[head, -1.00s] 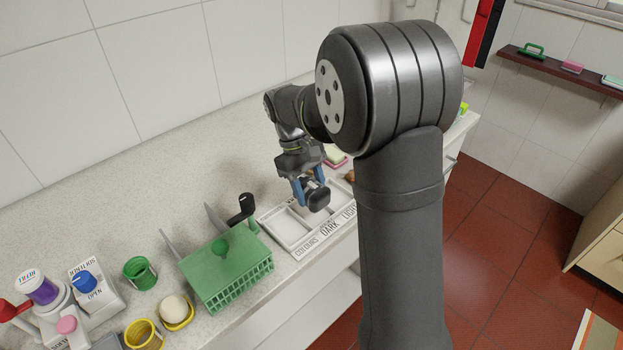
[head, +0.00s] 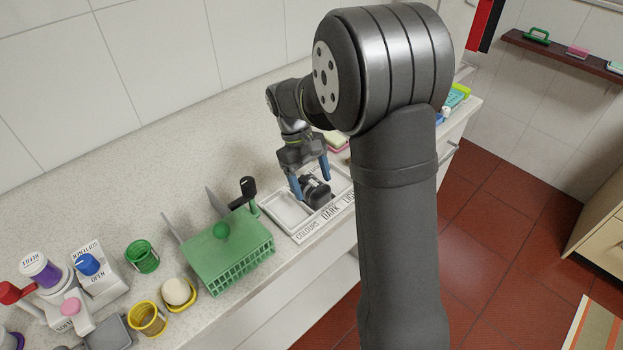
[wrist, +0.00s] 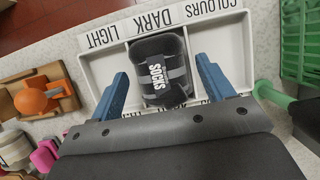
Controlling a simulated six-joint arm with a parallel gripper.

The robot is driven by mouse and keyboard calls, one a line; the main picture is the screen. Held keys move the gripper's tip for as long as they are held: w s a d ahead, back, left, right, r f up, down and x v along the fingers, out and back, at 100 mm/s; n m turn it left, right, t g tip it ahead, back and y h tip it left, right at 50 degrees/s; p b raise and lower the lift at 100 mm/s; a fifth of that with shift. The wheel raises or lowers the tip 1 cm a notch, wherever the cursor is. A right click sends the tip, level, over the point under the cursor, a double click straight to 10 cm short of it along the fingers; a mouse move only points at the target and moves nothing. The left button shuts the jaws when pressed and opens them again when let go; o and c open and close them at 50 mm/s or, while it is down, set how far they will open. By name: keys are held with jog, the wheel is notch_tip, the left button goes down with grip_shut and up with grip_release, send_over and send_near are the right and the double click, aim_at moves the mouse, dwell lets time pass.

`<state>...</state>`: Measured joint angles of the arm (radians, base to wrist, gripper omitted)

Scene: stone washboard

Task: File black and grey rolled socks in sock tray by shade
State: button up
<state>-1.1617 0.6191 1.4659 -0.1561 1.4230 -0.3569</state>
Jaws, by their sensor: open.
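The white sock tray (head: 297,238) lies on the counter with compartments lettered COLOURS, DARK and LIGHT. It also shows in the wrist view (wrist: 98,68). A black rolled sock (head: 316,195) with grey bands and a SOCKS label sits in the middle, DARK compartment; in the wrist view the rolled sock (wrist: 160,60) lies between my fingers. My gripper (head: 312,190) is open, its blue fingers apart on either side of the sock. In the wrist view the gripper (wrist: 168,85) shows gaps to the sock. The COLOURS and LIGHT compartments look empty where visible. No separate grey sock shows.
A green box (head: 228,255) with a knob stands left of the tray, with a black-handled tool (head: 248,190) beside it. Bottles, cups and a soap dish stand farther left. In the wrist view, an orange-knobbed wooden item (wrist: 38,98) lies beside the tray.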

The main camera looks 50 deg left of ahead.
jog(key=v, duration=1.7)
jog(key=shift+r, duration=0.25)
jog(key=x, duration=1.7)
jog(key=shift+f, duration=0.35)
jog(key=shift+r, duration=1)
